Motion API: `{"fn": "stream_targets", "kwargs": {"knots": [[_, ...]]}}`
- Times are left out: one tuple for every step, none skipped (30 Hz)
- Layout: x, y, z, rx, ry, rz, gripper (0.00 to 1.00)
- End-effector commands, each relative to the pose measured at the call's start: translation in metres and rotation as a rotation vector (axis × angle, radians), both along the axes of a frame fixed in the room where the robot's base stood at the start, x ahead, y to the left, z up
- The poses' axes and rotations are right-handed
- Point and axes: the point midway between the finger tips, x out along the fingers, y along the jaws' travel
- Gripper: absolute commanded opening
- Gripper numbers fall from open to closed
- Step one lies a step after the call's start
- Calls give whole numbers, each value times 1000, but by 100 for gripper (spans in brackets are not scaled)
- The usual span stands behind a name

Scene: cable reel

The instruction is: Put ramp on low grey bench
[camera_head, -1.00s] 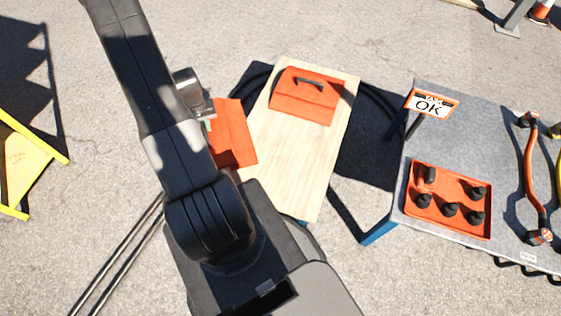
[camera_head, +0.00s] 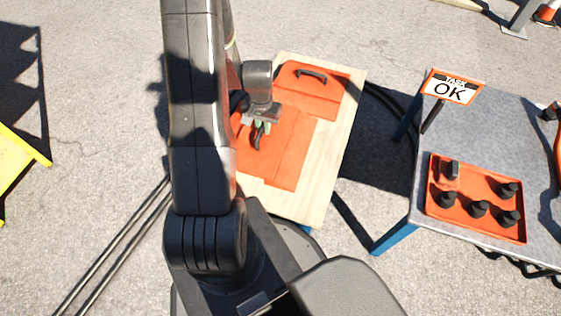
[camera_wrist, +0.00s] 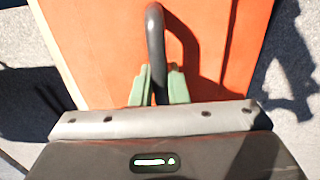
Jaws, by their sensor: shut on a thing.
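My gripper (camera_head: 260,125) is shut on the black handle of an orange ramp (camera_head: 285,155). In the wrist view, the green fingertips (camera_wrist: 158,85) pinch the upright handle (camera_wrist: 155,40), and the ramp's flat orange face (camera_wrist: 105,45) fills the middle. In the head view the ramp is over the pale wooden tabletop (camera_head: 338,160); my arm hides its left part. I cannot tell whether it touches the wood. A grey-topped table (camera_head: 425,205) with blue legs stands at the right; I cannot tell whether this is the low grey bench.
A second orange piece with a black handle (camera_head: 312,90) lies at the back of the wooden top. The grey table bears an OK sign (camera_head: 452,88) and an orange tray (camera_head: 435,205) of black knobs. A yellow frame (camera_head: 12,160) stands left.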

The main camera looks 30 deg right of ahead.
Motion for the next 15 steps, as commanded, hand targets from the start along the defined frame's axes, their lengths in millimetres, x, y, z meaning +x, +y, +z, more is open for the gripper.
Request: {"fn": "stream_targets", "kwargs": {"knots": [[-4,-5,-4,-2,-3,-17,0],[-6,-6,-4,-2,-3,-25,0],[-8,-8,-5,-2,-3,-32,0],[-9,-9,-5,-1,-2,-37,0],[-10,-10,-6,-2,-1,-41,0],[-11,-11,-9,-1,-1,-45,0],[-12,-11,-12,-1,-1,-47,0],[-12,-11,-15,-1,-1,-48,0],[-12,-11,-22,0,0,-49,0],[-13,-11,-27,1,1,-49,0],[-13,-11,-32,1,2,-49,0],[-12,-11,-39,1,1,-49,0],[-12,-11,-44,1,1,-49,0],[-12,-11,-48,1,1,-48,0],[-12,-11,-54,1,1,-48,0]]}}
